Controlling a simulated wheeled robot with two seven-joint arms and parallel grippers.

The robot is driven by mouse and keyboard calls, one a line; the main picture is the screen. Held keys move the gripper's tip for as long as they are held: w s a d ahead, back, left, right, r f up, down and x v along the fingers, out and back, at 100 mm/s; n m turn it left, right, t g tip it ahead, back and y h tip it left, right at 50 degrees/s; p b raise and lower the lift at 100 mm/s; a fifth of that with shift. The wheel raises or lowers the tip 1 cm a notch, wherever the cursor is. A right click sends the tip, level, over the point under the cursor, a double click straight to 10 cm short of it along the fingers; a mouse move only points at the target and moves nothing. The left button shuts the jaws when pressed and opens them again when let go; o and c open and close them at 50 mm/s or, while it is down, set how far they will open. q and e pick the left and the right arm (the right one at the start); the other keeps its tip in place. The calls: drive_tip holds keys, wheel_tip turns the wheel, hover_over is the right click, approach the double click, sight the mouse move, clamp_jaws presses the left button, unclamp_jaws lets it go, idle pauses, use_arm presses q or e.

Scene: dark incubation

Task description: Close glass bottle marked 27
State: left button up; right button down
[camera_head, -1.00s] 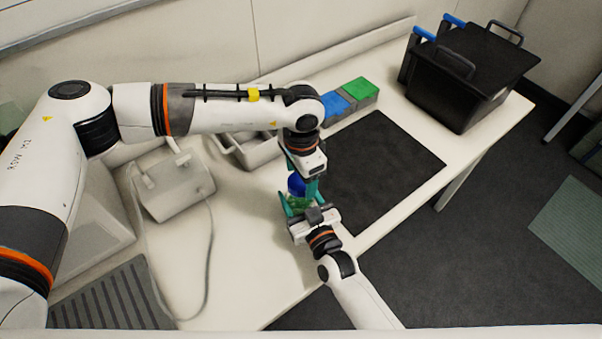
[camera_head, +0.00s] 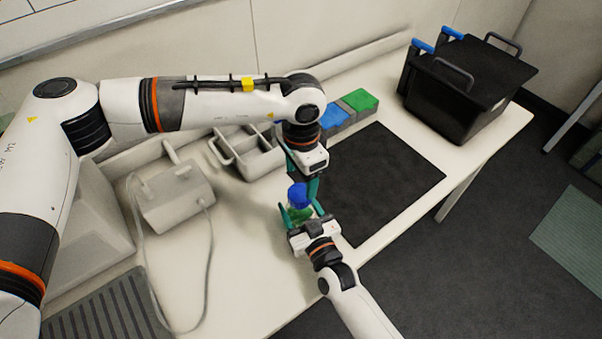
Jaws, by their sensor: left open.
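A small bottle with green contents (camera_head: 299,214) and a blue cap (camera_head: 298,194) is near the middle of the table. Its marking is too small to read. My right gripper (camera_head: 300,210), coming from below, has its teal fingers around the bottle's body and appears shut on it. My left gripper (camera_head: 302,178) is open above and just behind the blue cap, with one teal finger to the cap's right. The other finger is partly hidden. The cap is at the bottle's top; I cannot tell how tightly it sits.
A black mat (camera_head: 385,180) lies right of the grippers. Blue and green boxes (camera_head: 360,102) and a grey compartment tray (camera_head: 235,158) stand behind. A white device (camera_head: 172,195) with a cable is at left. A black crate (camera_head: 460,100) is at the far right.

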use_arm(q)
drive_tip(key=n, duration=0.4)
drive_tip(key=shift+s+d+r+n, duration=0.1)
drive_tip(key=shift+n, duration=0.3)
drive_tip(key=n, duration=0.6)
drive_tip(key=shift+r, duration=0.2)
drive_tip(key=n, duration=0.4)
drive_tip(key=shift+s+d+r, duration=0.1)
drive_tip(key=n, duration=0.6)
drive_tip(key=shift+r+n, duration=0.25)
drive_tip(key=shift+n, duration=0.05)
drive_tip(key=n, duration=0.6)
drive_tip(key=shift+r, duration=0.15)
drive_tip(key=n, duration=0.4)
drive_tip(key=shift+r, duration=0.1)
drive_tip(key=n, duration=0.6)
drive_tip(key=shift+a+r, duration=0.2)
drive_tip(key=shift+a, duration=0.05)
drive_tip(key=n, duration=0.4)
drive_tip(key=shift+a+r+n, duration=0.1)
drive_tip(key=shift+a+n, duration=0.05)
drive_tip(key=shift+n, duration=0.15)
